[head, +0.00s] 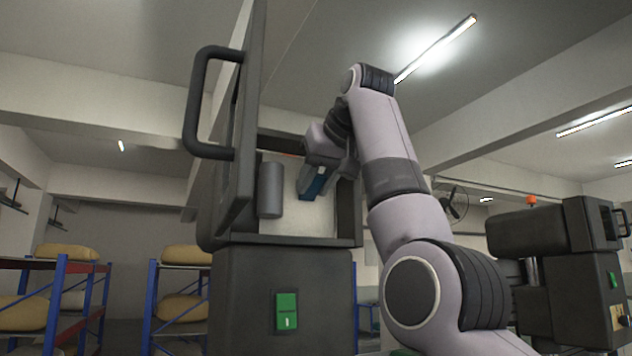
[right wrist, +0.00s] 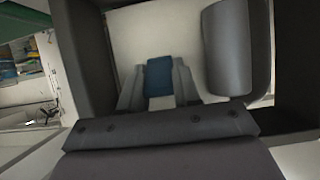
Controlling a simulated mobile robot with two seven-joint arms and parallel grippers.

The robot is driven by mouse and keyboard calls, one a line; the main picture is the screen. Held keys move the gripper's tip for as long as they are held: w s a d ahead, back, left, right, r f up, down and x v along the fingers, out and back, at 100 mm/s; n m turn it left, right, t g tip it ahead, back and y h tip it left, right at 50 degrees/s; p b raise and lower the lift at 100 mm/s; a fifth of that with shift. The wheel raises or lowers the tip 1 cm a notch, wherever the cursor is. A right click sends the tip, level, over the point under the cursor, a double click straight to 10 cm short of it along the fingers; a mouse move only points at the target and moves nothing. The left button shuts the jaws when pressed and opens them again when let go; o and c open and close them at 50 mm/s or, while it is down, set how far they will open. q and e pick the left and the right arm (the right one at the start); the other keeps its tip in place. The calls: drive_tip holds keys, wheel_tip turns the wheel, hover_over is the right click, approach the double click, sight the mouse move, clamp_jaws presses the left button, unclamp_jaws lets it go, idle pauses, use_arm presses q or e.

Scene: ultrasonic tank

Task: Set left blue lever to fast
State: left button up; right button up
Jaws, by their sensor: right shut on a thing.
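The blue lever (head: 313,186) is inside the open dark grey cabinet (head: 290,240), in front of its pale back panel. My right gripper (head: 316,180) reaches in from the right and is shut on the lever. In the right wrist view, the blue lever (right wrist: 159,76) shows between the two grey fingers of the gripper (right wrist: 158,88). No fast or slow mark can be read, so the lever's setting cannot be told. My left gripper is not in view.
A grey cylinder (head: 271,190) stands beside the lever, to its left. The cabinet door (head: 240,130) with a curved handle (head: 196,110) is open on the left. A green switch (head: 286,311) is on the cabinet front. Another dark machine (head: 570,280) stands at right.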

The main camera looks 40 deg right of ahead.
drive_tip(key=shift+r, duration=0.2)
idle(0.5)
drive_tip(key=o, duration=1.1)
drive_tip(key=shift+c, duration=0.2)
drive_tip(key=shift+f, duration=0.1)
drive_tip(key=v, duration=0.7)
